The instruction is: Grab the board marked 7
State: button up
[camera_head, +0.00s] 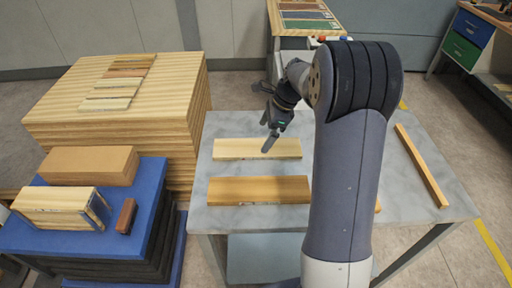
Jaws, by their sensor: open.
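A pale board (232,149) lies flat on the grey table (225,222). A browner, wider board (258,190) lies in front of it, partly behind my arm at its right end. A narrow board (421,166) lies at an angle near the table's right edge. No number can be read on any board, so I cannot tell which is marked 7. My gripper (273,120) is open and empty, above the back of the table near the pale board, with a finger pointing down.
A wooden stack (110,125) with several thin boards on top stands at the left. A blue-topped stand (75,238) holds blocks beside it. A sample rack (305,17) stands behind the table. A workbench (470,35) is at the far right. My arm hides the table's middle right.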

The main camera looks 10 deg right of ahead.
aim_at(258, 147)
jog(key=shift+p+x, duration=0.4)
jog(key=shift+x, duration=2.25)
jog(key=shift+d+f, duration=0.1)
jog(key=shift+d, duration=0.1)
jog(key=shift+c, duration=0.6)
jog(key=c, duration=1)
